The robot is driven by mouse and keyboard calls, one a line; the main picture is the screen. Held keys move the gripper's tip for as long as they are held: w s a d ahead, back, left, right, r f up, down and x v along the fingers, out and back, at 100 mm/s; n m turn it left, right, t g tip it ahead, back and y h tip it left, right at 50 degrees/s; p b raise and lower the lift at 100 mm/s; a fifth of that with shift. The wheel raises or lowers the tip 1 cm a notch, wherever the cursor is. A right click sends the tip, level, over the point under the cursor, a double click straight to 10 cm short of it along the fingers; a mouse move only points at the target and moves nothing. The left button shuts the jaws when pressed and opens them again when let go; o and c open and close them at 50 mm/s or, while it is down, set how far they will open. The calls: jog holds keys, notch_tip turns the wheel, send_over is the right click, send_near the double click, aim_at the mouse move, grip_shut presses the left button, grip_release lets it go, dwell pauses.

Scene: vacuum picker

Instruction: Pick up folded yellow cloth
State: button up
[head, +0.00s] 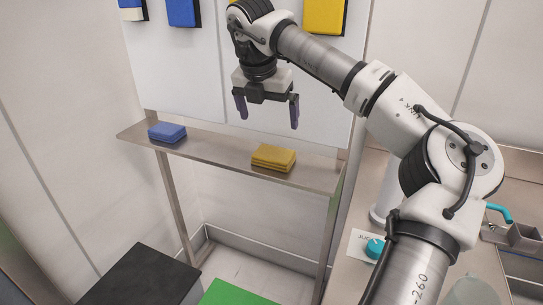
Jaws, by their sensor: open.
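The folded yellow cloth (274,157) lies flat on the right half of a narrow metal shelf (215,156). My gripper (268,112) hangs above the shelf and points down. Its two dark fingers are spread apart with nothing between them. In the picture it is just above the cloth, with a visible gap. The depth between gripper and cloth is hard to judge from this one view.
A folded blue cloth (167,132) lies at the shelf's left. Blue (183,12) and yellow (324,15) blocks are mounted on the white panel behind. A black box top (146,277) and a green surface (234,294) are below. A teal knob (375,248) is at right.

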send_over(273, 153)
jog(key=s, duration=0.2)
jog(key=f, duration=0.6)
jog(key=shift+w+a+f+p, duration=0.2)
jog(key=shift+w+a+p, duration=0.1)
jog(key=shift+p, duration=0.1)
jog(key=shift+s+p+x, duration=0.1)
jog(key=shift+p+x, duration=0.35)
jog(key=shift+x, duration=0.9)
jog(key=shift+s+p+x, duration=0.15)
jog(key=shift+p+x, duration=0.3)
jog(key=shift+x, duration=0.9)
jog(key=c, duration=0.7)
jog(key=shift+r, duration=0.1)
